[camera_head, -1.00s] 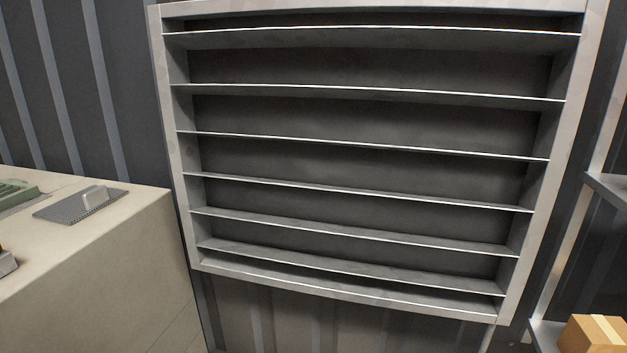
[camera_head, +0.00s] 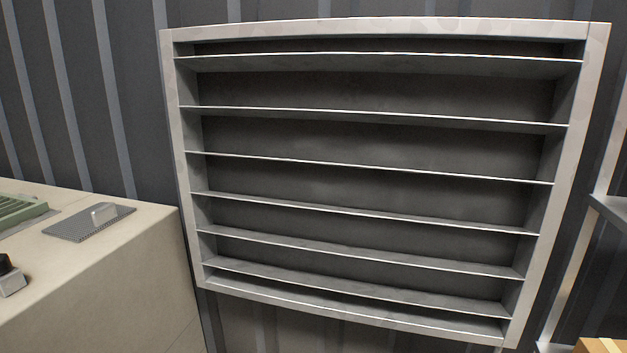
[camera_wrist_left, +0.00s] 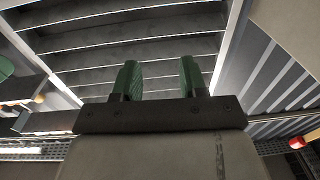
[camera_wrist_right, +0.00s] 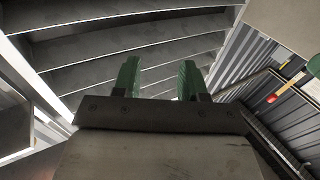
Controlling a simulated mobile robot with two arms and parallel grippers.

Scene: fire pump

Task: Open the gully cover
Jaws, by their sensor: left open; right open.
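No gully cover can be clearly made out. On the beige block at the left of the head view lie a flat grey plate (camera_head: 75,229) with a small raised light piece on it, and a green slatted piece (camera_head: 18,212) cut off by the picture edge. I cannot tell whether either is the cover. My left gripper (camera_wrist_left: 160,78) shows in the left wrist view with its two green fingers apart and nothing between them. My right gripper (camera_wrist_right: 158,80) shows in the right wrist view, also open and empty. Neither gripper is in the head view.
A large empty shelf unit (camera_head: 400,312) with a pale frame stands ahead against the ribbed dark wall (camera_head: 130,60). The beige block (camera_head: 120,260) stands at the left, with a small black-topped item (camera_head: 10,278) on it. A cardboard box (camera_head: 605,345) is at the lower right.

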